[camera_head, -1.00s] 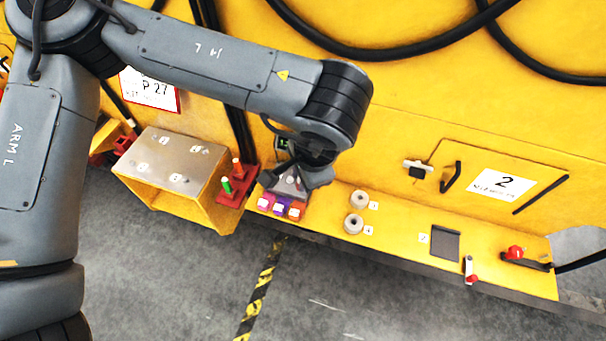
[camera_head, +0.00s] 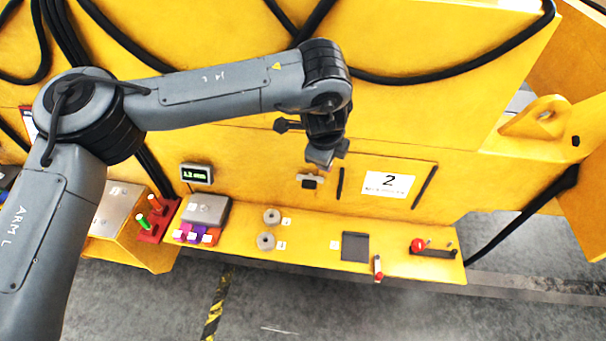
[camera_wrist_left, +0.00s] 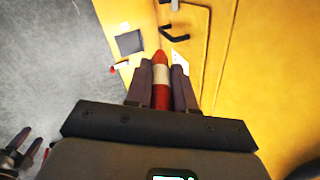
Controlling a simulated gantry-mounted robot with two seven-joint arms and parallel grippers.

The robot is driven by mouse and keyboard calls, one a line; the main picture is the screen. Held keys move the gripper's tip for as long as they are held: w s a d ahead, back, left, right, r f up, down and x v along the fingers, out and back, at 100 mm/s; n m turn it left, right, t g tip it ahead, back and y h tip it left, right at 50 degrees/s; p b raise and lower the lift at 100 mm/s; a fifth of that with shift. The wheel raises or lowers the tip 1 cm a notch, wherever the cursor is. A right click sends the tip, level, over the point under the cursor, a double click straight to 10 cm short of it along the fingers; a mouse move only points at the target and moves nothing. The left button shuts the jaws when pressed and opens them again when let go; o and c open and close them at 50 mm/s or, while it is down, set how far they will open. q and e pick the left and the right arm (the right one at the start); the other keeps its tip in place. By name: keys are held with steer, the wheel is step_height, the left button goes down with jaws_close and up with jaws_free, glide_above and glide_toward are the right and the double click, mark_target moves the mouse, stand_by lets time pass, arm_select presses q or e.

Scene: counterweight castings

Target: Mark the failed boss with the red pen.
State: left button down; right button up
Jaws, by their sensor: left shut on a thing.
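My left gripper (camera_head: 320,160) hangs in front of the yellow wall, above and to the right of the bench parts. In the left wrist view it (camera_wrist_left: 161,85) is shut on a red rod with a white band (camera_wrist_left: 161,72), which looks like a pen. Two round grey bosses, an upper (camera_head: 272,216) and a lower (camera_head: 266,241), stand on the yellow ledge with small labels. I see no clear fail mark on either. Dark finger-like shapes, perhaps my right gripper (camera_wrist_left: 27,143), show at the lower left of the wrist view, too blurred to read.
A red rack (camera_head: 158,228) holds a green and an orange-red piece. A grey block (camera_head: 208,210) has coloured labelled pieces before it. A lit display (camera_head: 196,173) is above. A dark square (camera_head: 355,247), a red-knobbed lever (camera_head: 418,246) and panel handles (camera_head: 340,183) are to the right.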

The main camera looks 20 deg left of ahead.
arm_select(q)
step_height(320, 180, down, 16)
steer(key=w+m+p, duration=0.2)
steer(key=p, duration=0.2)
arm_select(e)
step_height(320, 180, up, 8)
steer(key=p, duration=0.3)
arm_select(q)
steer(key=s+a+f+n+b, duration=0.2)
steer(key=s+a+f+b, duration=0.1)
steer(key=s+a+f, duration=0.4)
steer(key=s+a+f+n+y+b, duration=0.1)
steer(key=s+a+f+n+b, duration=0.1)
steer(key=s+a+f, duration=0.5)
step_height(320, 180, down, 5)
steer(key=shift+a+t+b, duration=0.4)
steer(key=shift+a+b, duration=0.1)
steer(key=shift+a, duration=0.05)
arm_select(e)
step_height(320, 180, down, 6)
steer(key=shift+d+f, duration=0.2)
steer(key=shift+a, duration=0.1)
arm_select(q)
steer(key=shift+a+f, duration=0.1)
steer(key=shift+f, duration=0.25)
arm_select(e)
steer(key=shift+f, duration=0.1)
